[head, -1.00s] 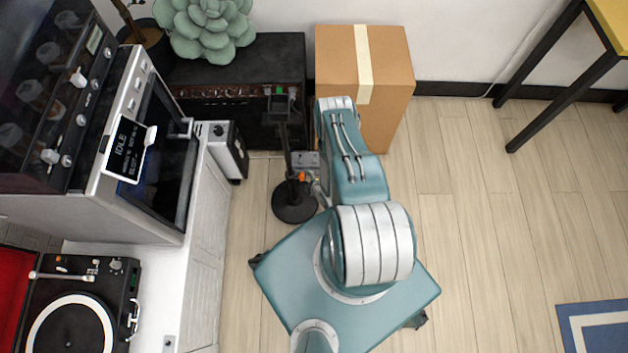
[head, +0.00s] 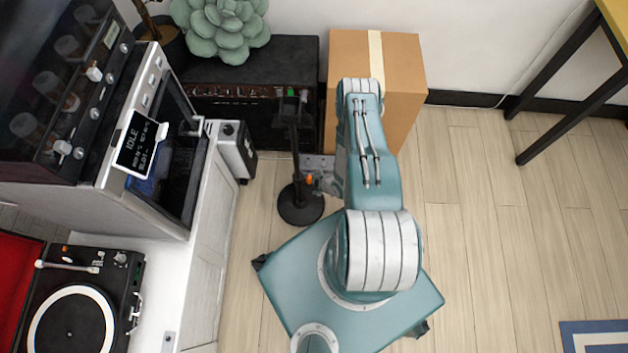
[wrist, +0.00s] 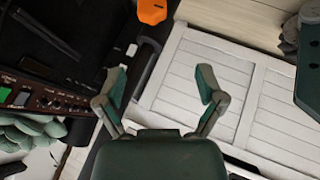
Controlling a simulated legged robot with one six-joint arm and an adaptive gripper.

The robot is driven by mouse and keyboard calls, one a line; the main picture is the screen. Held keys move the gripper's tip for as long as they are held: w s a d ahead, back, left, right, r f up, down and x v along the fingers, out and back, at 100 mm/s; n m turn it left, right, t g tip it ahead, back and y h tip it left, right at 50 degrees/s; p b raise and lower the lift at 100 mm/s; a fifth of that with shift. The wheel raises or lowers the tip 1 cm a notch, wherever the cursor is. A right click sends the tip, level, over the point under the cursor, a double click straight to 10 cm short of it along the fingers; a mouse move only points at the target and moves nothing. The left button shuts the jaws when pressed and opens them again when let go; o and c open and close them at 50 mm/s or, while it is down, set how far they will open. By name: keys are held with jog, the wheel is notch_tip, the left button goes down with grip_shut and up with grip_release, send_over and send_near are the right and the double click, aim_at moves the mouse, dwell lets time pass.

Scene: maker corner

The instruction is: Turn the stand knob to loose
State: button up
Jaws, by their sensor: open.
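The black stand (head: 301,207) has a round base on the floor and an upright pole, left of my arm in the head view. An orange knob (head: 309,180) shows low on the stand; an orange part, likely this knob (wrist: 152,11), is cut by the top edge of the wrist view. My gripper (wrist: 161,82) is open, with its two green-padded fingers apart and nothing between them. The orange part lies beyond the fingertips, apart from them. In the head view my arm mostly hides the gripper. The knob's setting is too small to read.
A cardboard box (head: 401,105) stands behind my arm, beside a black amplifier (head: 250,78). A white cabinet (head: 211,275) with a turntable (head: 78,310) is at left.

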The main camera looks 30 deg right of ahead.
aim_at(310, 179)
jog(key=w+f+g, duration=0.1)
jog(key=w+f, duration=0.1)
jog(key=f, duration=0.1)
jog(key=w+f+g, duration=0.1)
jog(key=f, duration=0.1)
jog(key=w+f, duration=0.2)
jog(key=f, duration=0.1)
jog(key=shift+w+d+f+m+g, duration=0.3)
jog(key=shift+w+d+g, duration=0.05)
jog(key=shift+g, duration=0.05)
dwell(0.3)
jog(key=c, duration=1.2)
